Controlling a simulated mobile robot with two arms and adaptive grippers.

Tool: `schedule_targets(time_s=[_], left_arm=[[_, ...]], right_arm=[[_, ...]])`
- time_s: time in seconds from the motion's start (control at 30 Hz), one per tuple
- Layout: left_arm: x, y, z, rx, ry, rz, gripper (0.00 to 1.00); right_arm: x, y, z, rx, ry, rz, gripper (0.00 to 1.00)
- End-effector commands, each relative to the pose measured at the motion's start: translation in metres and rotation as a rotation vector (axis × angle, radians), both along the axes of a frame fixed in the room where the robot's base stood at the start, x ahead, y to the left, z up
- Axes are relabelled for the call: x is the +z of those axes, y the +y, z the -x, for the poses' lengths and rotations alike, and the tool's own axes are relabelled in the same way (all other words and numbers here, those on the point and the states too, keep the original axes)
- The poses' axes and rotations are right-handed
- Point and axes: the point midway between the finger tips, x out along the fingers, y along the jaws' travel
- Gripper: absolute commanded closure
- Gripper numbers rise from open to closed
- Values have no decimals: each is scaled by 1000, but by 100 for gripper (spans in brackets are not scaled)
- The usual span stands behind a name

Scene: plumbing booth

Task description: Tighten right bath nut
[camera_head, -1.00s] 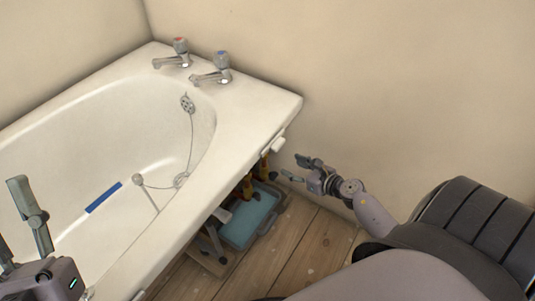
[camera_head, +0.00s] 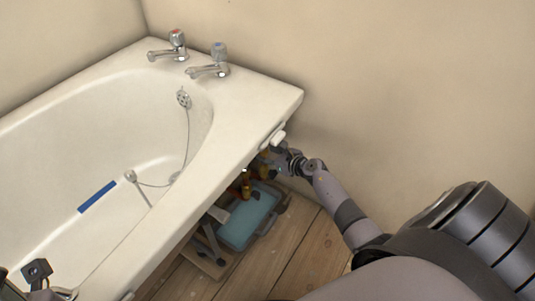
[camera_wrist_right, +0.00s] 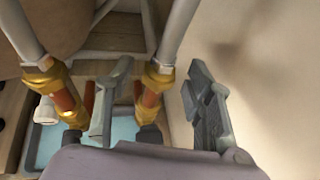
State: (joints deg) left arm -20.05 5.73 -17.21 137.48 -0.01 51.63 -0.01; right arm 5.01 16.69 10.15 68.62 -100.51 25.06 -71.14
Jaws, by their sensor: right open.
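The white bath (camera_head: 240,125) has its open underside at the right end. In the right wrist view, two grey pipes drop to brass nuts: a left one (camera_wrist_right: 48,78) and a right one (camera_wrist_right: 158,78). Copper pipe shows below each. My right gripper (camera_head: 273,158) reaches under the bath rim, its fingers partly hidden there. In its wrist view the open fingers (camera_wrist_right: 161,75) appear on either side of the right nut, not closed on it; exact depth is unclear. My left gripper (camera_head: 38,278) is only partly in view at the lower left, over the bath.
A blue tray (camera_head: 250,218) lies on the wooden floor (camera_head: 290,258) under the bath. Two taps (camera_head: 215,62) stand on the bath's corner. The beige wall (camera_head: 400,90) is close to my right gripper. The floor right of the tray is clear.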

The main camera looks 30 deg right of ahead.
Motion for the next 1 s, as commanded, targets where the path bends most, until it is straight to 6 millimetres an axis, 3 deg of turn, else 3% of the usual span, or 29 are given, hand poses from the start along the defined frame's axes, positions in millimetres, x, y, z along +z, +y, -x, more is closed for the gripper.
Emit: schedule_targets(time_s=[0.17,0.87,1.0], left_arm=[[0,0,0,0,1,0,61],[0,0,0,0,2,-1,61],[0,0,0,0,2,-1,61]], right_arm=[[0,0,0,0,0,0,52],[1,0,0,0,-1,0,98],[1,0,0,-1,-1,-1,100]])
